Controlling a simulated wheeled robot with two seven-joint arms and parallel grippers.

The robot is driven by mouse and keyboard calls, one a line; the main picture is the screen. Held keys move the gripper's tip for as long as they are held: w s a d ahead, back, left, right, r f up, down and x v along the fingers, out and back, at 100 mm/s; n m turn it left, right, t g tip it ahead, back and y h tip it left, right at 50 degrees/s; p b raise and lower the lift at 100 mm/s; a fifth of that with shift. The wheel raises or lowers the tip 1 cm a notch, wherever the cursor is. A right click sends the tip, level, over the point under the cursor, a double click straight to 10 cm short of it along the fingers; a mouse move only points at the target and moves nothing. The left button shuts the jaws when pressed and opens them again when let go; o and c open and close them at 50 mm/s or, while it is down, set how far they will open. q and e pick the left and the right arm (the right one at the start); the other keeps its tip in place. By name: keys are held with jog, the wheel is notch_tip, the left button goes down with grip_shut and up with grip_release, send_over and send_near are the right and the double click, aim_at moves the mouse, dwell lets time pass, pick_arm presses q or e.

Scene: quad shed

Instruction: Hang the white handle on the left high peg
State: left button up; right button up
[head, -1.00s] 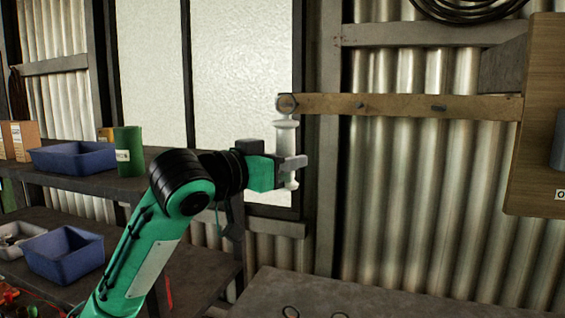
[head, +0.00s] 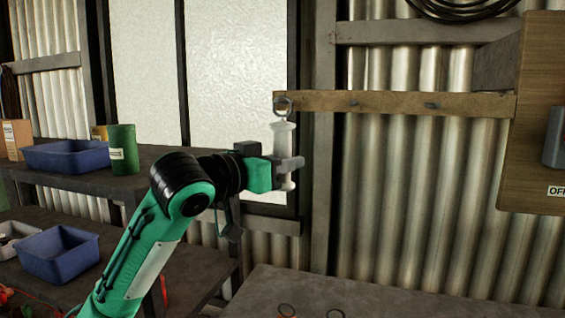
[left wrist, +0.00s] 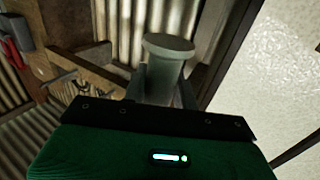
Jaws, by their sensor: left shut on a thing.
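The white handle (head: 283,143) hangs upright in my left gripper (head: 289,164), with its metal ring at the top. The ring overlaps the left end of the wooden peg rail (head: 390,102) in the head view; I cannot tell whether it is around a peg there. Two other pegs show on the rail, a middle one (head: 353,103) and a right one (head: 432,105). A peg at the left end is not clearly seen. In the left wrist view the handle's pale round end (left wrist: 168,47) stands between the fingers. My right gripper is out of view.
A wooden panel (head: 535,110) with a grey box juts out at the right. A dark bench (head: 380,305) with rings lies below the rail. Shelves at the left hold blue bins (head: 70,157) and a green can (head: 123,150). A window frame is behind my arm.

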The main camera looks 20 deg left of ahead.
pick_arm(q)
jog(key=o, duration=1.1)
jog(key=shift+s+a, duration=0.1)
jog(key=shift+s, duration=0.05)
jog(key=b+v, duration=0.6)
jog(key=v, duration=0.7)
jog(key=shift+s+b, duration=0.2)
jog(key=shift+b, duration=0.2)
